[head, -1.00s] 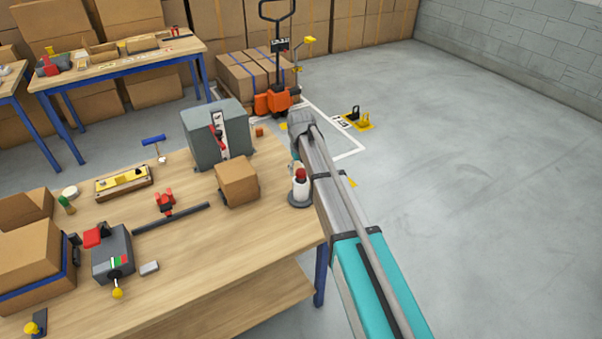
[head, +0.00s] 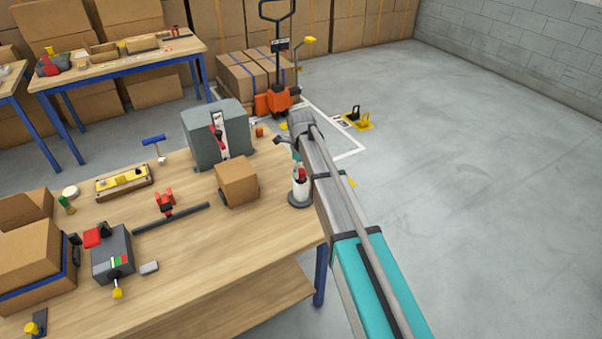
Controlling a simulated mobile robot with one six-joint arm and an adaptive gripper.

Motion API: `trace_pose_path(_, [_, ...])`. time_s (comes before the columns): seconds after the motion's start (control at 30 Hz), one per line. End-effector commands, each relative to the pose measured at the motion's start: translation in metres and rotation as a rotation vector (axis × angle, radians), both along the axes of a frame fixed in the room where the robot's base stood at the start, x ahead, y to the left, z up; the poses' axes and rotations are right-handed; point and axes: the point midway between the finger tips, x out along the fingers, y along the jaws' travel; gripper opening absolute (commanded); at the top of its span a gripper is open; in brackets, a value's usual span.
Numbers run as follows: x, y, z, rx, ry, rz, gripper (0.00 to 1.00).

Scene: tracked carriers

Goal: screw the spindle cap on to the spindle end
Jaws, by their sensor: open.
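A white upright cylinder with a red part at its top (head: 300,186) stands on a dark round base at the table's right edge, beside my arm. It may be the spindle, but its threaded end is not clear to see. A small orange cylinder (head: 259,131) sits right of the grey machine at the table's far edge; it may be the spindle cap. My gripper (head: 277,141) shows only as a small dark tip left of my wrist, close to the orange cylinder in the picture. It is open, with nothing visible in it. My wrist hides part of it.
The grey machine (head: 217,140) and a cardboard box (head: 238,183) stand left of my arm on the wooden table (head: 215,250). A red clamp (head: 165,202) lies by a dark bar. An orange pallet truck (head: 272,100) stands behind.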

Motion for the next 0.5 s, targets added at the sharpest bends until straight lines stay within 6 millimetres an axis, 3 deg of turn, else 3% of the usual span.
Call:
trace_pose_path(0.2, [0.0, 0.0, 0.0, 0.0, 0.0, 0.123, 0.83])
trace_pose_path(0.5, [0.0, 0.0, 0.0, 0.0, 0.0, 0.138, 0.83])
